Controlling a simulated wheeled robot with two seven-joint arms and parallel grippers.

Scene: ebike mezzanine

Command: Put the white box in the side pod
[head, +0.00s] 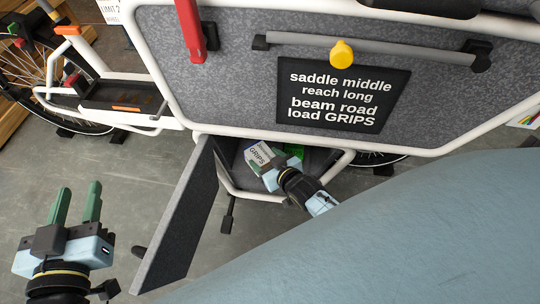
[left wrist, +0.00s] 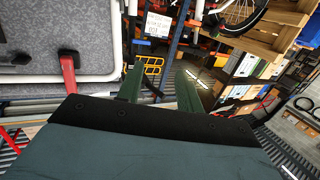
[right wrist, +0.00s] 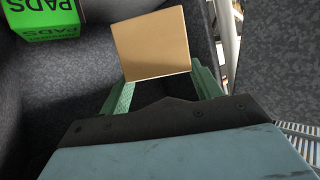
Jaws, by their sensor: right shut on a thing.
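The white box (head: 258,156), lettered GRIPS, is at the opening of the grey-lined side pod (head: 318,160). My right gripper (head: 271,168) is shut on it. In the right wrist view the box shows a plain tan face (right wrist: 155,45) between the fingers, with the pod's dark grey lining (right wrist: 110,40) around it. I cannot tell whether the box touches the pod floor. The pod's door panel (head: 182,222) hangs open to the left. My left gripper (head: 77,204) is open and empty, away from the pod at lower left; its fingers also show in the left wrist view (left wrist: 158,90).
A green box (right wrist: 45,18) lettered PADS lies in the pod beside the white box.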

